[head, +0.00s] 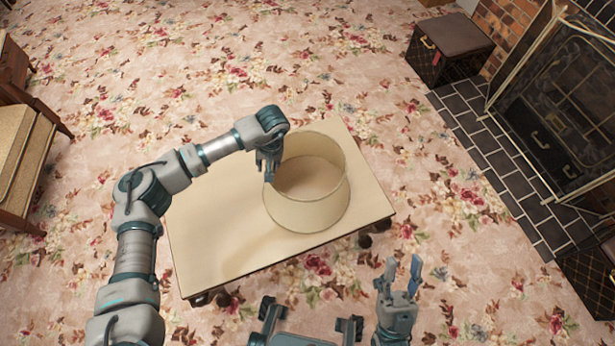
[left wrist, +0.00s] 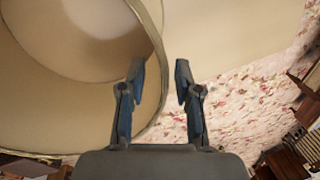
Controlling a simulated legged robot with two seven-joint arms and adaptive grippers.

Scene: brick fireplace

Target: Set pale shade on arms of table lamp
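The pale shade (head: 308,213) is a wide, open cream drum upright over the right part of the low table (head: 215,245). I cannot tell if it touches the tabletop. My left gripper (head: 268,172) points down at the shade's left rim. In the left wrist view, my left gripper (left wrist: 159,75) is open, with one finger over the inside of the shade (left wrist: 152,95) and one outside, and a gap between them. My right gripper (head: 403,264) is open and empty, in front of the table's right side. I cannot make out the table lamp.
The left part of the tabletop is clear. A wooden chair (head: 30,150) stands at the left. A dark trunk (head: 449,48) and a fireplace screen (head: 560,100) are at the right, by the dark tiled hearth (head: 490,150). Flowered carpet (head: 200,60) lies open around the table.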

